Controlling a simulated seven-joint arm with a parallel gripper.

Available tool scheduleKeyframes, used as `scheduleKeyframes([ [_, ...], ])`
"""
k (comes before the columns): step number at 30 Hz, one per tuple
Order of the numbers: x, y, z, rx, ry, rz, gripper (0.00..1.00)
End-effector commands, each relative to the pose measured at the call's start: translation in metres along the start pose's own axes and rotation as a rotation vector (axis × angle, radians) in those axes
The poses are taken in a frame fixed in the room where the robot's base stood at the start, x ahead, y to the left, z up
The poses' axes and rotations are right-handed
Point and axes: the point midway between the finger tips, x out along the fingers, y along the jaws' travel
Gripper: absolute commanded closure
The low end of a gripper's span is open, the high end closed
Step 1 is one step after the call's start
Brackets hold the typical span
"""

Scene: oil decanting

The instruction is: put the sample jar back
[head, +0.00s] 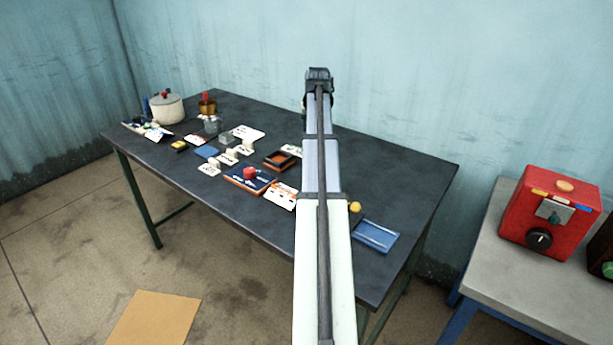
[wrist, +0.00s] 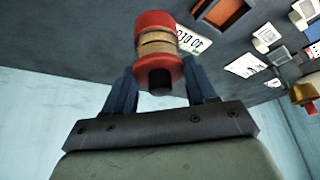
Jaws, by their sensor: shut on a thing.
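My gripper (wrist: 162,78) is shut on a small jar-like thing, taken to be the sample jar (wrist: 157,42). It has red ends, a tan middle with a dark line and a black stub on the end facing the camera. In the head view my gripper (head: 318,76) is beyond the far edge of the dark table, in front of the wall; the jar is hidden there by my arm. The wrist view is tilted, so I cannot tell the jar's lean. A white lettered card (wrist: 188,40) shows behind the jar.
The dark table (head: 400,180) holds an orange-lined tray (head: 283,160), white blocks (head: 232,156), a blue board with a red knob (head: 250,175), an amber pot (head: 208,103), a white lidded pot (head: 167,108) and a blue tray (head: 375,236). A red box (head: 549,215) stands on the side table.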

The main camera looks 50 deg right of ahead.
Motion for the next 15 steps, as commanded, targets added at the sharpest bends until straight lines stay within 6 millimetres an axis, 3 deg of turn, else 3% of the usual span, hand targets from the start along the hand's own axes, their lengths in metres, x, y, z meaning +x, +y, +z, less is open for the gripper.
scheduleKeyframes([
  [1, -0.003, -0.004, 0.013, -0.037, 0.001, -0.018, 0.87],
  [4, -0.005, -0.013, 0.023, -0.121, 0.001, -0.056, 0.87],
  [15, -0.008, -0.027, 0.032, -0.395, 0.002, -0.178, 0.87],
])
